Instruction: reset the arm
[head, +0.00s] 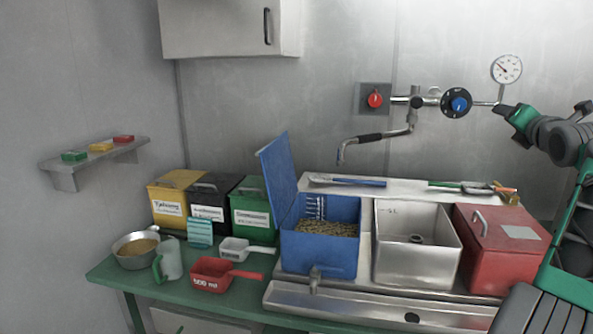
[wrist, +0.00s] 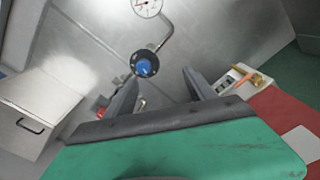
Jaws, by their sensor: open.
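My gripper (head: 500,109) is at the upper right of the head view, at the end of my green and dark arm. It is raised above the counter, in front of the wall, and appears near the pipe and below the round gauge (head: 507,69). In the wrist view my gripper (wrist: 160,76) shows two dark fingers spread apart with nothing between them. The blue valve knob (wrist: 145,67) shows beyond the gap. Part of my arm is cut off by the right edge of the head view.
A blue bin (head: 320,250) with its lid up holds beans. A steel sink (head: 416,267) and a shut red bin (head: 497,250) stand to its right. Scoops, a mug (head: 169,262) and a bowl (head: 136,262) crowd the green counter. A wall cabinet (head: 215,28) hangs upper left.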

